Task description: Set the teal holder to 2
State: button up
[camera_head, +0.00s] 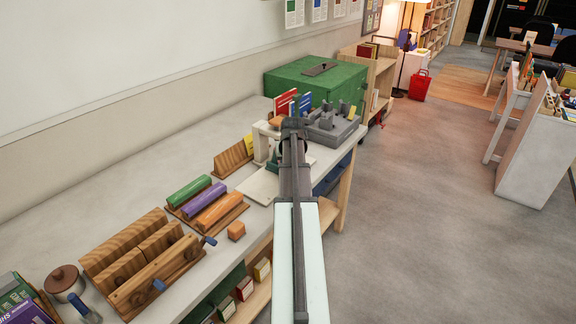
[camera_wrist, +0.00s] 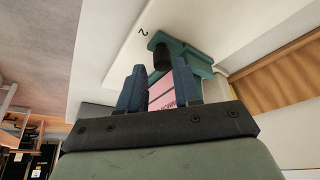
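The teal holder (camera_wrist: 200,67) sits against a white board in the wrist view, with a dark cylindrical knob (camera_wrist: 163,60) on it. A black mark 2 (camera_wrist: 142,31) is printed on the board, beyond the holder and to its left. My gripper (camera_wrist: 158,72) is open, its two blue fingers apart, with the knob's end in line with the gap. I cannot tell whether the knob is between the fingers or just beyond them. A pink card with partly hidden lettering (camera_wrist: 160,93) shows through the gap. In the head view my arm covers most of the holder.
The white board (camera_head: 257,187) lies on the bench, beside a white stand (camera_head: 261,141). A grey block fixture (camera_head: 333,126) and a green box (camera_head: 310,80) stand behind.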

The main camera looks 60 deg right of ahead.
jog(key=v, duration=1.2)
jog(key=shift+d, duration=0.15)
